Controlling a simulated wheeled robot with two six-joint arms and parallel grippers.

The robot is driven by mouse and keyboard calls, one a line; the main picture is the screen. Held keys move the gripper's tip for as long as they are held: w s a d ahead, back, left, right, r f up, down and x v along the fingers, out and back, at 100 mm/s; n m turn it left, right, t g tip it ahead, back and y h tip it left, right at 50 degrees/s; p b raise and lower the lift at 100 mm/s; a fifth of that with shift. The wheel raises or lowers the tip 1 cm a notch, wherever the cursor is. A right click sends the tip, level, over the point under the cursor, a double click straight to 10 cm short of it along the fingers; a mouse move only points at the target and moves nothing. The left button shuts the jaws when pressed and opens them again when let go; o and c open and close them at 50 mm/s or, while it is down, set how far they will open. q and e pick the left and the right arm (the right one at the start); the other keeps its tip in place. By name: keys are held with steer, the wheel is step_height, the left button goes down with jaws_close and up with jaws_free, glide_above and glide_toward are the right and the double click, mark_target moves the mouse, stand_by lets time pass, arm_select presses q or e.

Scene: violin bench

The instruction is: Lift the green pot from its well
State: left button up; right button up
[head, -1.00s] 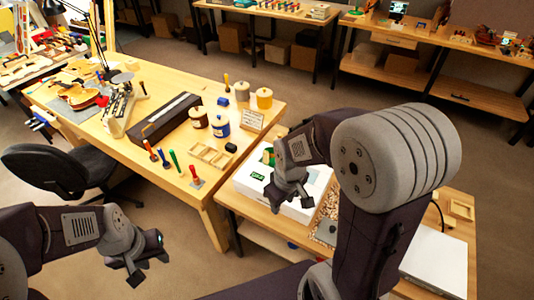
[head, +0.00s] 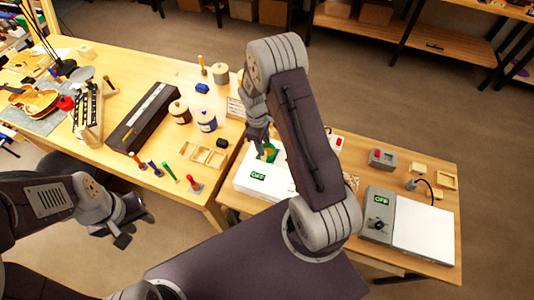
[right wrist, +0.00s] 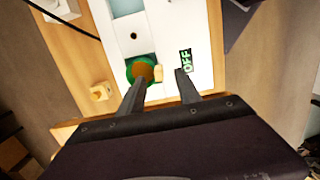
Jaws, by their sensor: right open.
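The green pot (head: 269,153) sits in the white box (head: 262,182) on the low table, partly hidden by my right gripper in the head view. In the right wrist view the green pot (right wrist: 131,70) shows as a green ring around a brown middle, with a pale tab beside it. My right gripper (right wrist: 160,78) is open, its fingers pointing toward the pot's well. The left finger overlaps the pot's lower edge in the picture; I cannot tell whether it touches. My left gripper (head: 122,228) is empty, off to the left, away from the box; its jaws are unclear.
An "OFF" display (right wrist: 186,61) is beside the pot on the box. A grey unit (head: 378,228) with a knob and white top stands to the right. The bench (head: 110,165) at left holds several tools, jars (head: 206,120) and a wooden tray (head: 203,155).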

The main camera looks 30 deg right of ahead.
steer(key=shift+w+f, duration=0.7)
steer(key=shift+f, duration=0.2)
steer(key=shift+w+f, duration=0.15)
steer(key=shift+f, duration=0.1)
steer(key=f, duration=0.1)
steer(key=s+f+p, duration=0.1)
steer(key=f+p, duration=0.1)
steer(key=shift+s+d+f, duration=0.1)
steer(key=shift+s+f, duration=0.15)
steer(key=shift+f, duration=0.35)
steer(key=shift+w+f, duration=0.2)
steer(key=shift+w, duration=0.05)
steer(key=c, duration=0.8)
arm_select(q)
steer(key=shift+w+r, duration=0.3)
steer(key=shift+r, duration=0.3)
steer(key=shift+w+r, duration=0.25)
steer(key=shift+r, duration=0.35)
arm_select(e)
steer(key=shift+s+r, duration=0.1)
steer(key=shift+s, duration=0.05)
jaws_close()
arm_select(q)
steer(key=shift+w, duration=0.1)
